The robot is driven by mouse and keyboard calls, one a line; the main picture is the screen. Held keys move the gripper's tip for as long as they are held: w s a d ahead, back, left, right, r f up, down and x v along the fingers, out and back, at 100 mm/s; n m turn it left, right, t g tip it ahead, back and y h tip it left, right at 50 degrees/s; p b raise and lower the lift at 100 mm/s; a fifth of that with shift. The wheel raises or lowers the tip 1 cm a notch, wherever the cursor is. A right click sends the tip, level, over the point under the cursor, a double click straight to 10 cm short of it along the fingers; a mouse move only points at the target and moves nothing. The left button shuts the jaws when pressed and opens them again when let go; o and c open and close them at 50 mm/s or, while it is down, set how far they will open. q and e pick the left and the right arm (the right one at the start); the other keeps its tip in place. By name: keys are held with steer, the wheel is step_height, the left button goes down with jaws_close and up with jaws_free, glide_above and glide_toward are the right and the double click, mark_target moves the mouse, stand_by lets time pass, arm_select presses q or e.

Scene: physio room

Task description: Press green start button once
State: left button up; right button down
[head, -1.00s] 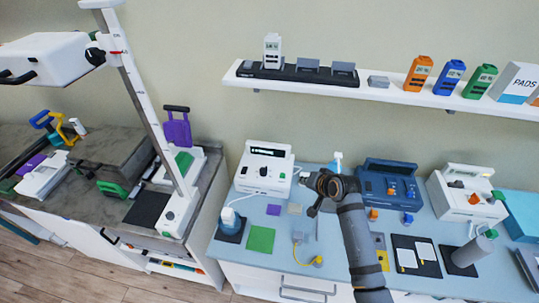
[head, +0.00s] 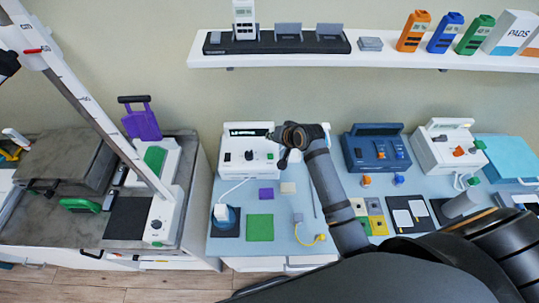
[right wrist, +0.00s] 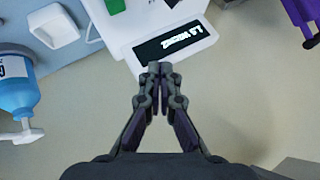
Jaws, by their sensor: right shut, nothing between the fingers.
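A white machine (head: 236,158) with a dark display and a black knob stands on the light blue counter. A small green patch, apparently the green button (head: 270,156), shows on its front right. My right gripper (head: 274,135) is over the machine's upper right part and hides some of it. In the right wrist view the closed fingertips (right wrist: 160,68) are just at the edge of the machine's lit display (right wrist: 175,43), with nothing between them. A green piece (right wrist: 115,5) shows at the top edge there, apart from the fingers. My left gripper is out of view.
A dark blue machine (head: 375,150) and another white one (head: 436,152) stand to the right. A blue bottle (right wrist: 14,88) and white tray (right wrist: 54,26) are beside the display in the wrist view. A shelf (head: 380,58) runs above. A green pad (head: 260,228) lies in front.

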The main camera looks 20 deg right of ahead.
mark_target(272, 157)
step_height(272, 157, down, 3)
steer(key=shift+r+b, duration=0.1)
steer(key=shift+b, duration=0.3)
step_height(272, 157, down, 3)
steer(key=b, duration=0.2)
steer(key=shift+s+r+b, duration=0.15)
steer(key=shift+r+b, duration=0.05)
steer(key=shift+b, duration=0.1)
steer(key=shift+f+b, duration=0.3)
steer(key=shift+f, duration=0.75)
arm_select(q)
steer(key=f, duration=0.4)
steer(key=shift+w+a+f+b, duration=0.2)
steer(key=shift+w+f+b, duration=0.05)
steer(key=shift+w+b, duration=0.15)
arm_select(e)
steer(key=shift+f, duration=0.25)
steer(key=shift+f, duration=0.4)
